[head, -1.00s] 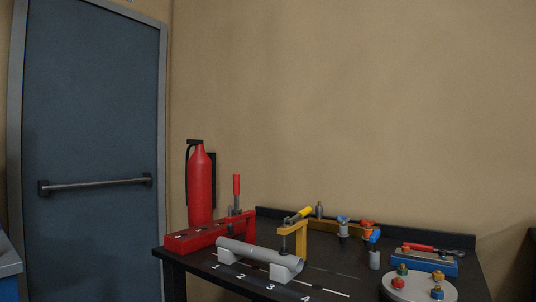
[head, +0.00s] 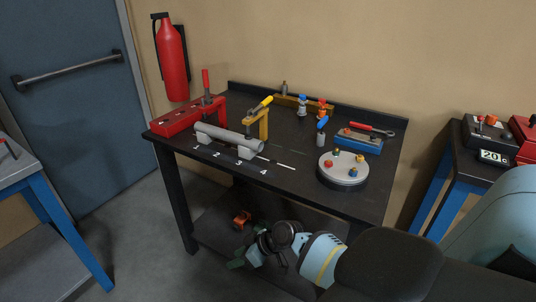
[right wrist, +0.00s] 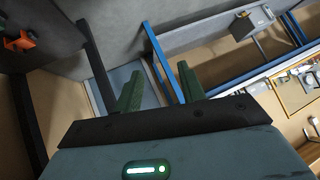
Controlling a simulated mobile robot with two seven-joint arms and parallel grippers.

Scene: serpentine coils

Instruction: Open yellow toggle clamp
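The yellow toggle clamp (head: 263,126) stands on the black table, at the right end of a grey pipe (head: 216,137). Its yellow-tipped handle (head: 260,103) slants up to the right, and its spindle is over the pipe's end. Whether the pad presses the pipe is too small to tell. A red clamp (head: 216,106) with an upright red handle stands at the pipe's left part. My right gripper (head: 241,259) is low in front of the table, well below the clamp. In the right wrist view its green fingers (right wrist: 160,88) are apart with nothing between them. My left gripper is not in view.
The black table (head: 290,178) also bears a round grey plate (head: 340,178) with coloured knobs, a blue block (head: 358,144) and small valves. An orange object (head: 242,218) is on the lower shelf. Blue-legged tables flank it on both sides.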

